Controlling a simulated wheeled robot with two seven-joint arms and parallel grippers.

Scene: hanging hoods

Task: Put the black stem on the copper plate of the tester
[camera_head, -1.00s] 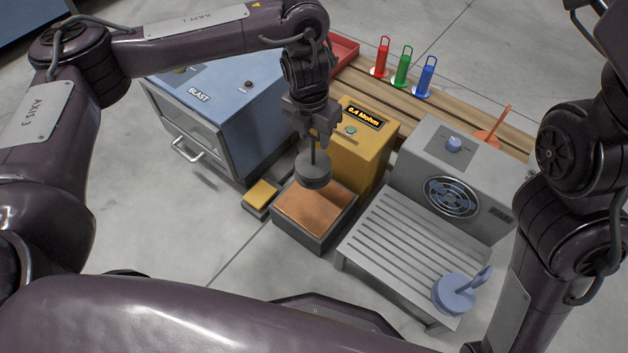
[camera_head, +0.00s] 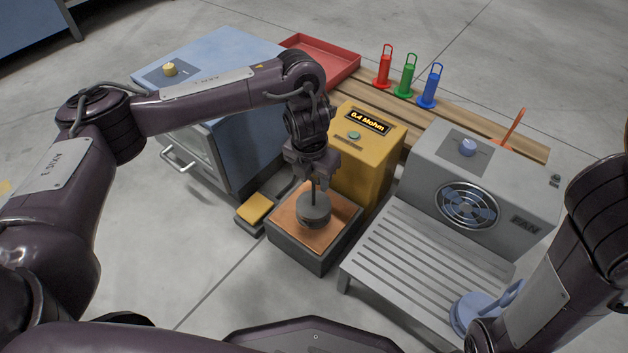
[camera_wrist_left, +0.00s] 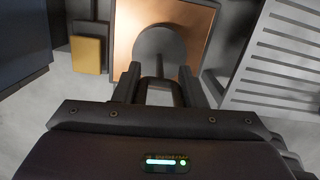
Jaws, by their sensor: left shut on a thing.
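The black stem (camera_head: 314,210), a dark round weight with a thin upright handle, is over the middle of the copper plate (camera_head: 285,215) of the yellow tester (camera_head: 366,165). It looks very near or touching the plate; I cannot tell which. My left gripper (camera_head: 314,176) is shut on the stem's handle, above its disc. In the left wrist view the disc (camera_wrist_left: 158,45) lies within the outline of the copper plate (camera_wrist_left: 200,22), between the fingers (camera_wrist_left: 158,88). My right gripper is out of view; only part of that arm shows at the right edge.
A yellow pedal (camera_head: 255,207) sits left of the plate. The blue BLAST box (camera_head: 240,150) stands behind my left arm. The grey FAN unit (camera_head: 480,180) has a slatted rack (camera_head: 420,250) with a blue-grey stem (camera_head: 478,312). Red, green and blue stems (camera_head: 407,78) and a red tray (camera_head: 325,65) are behind.

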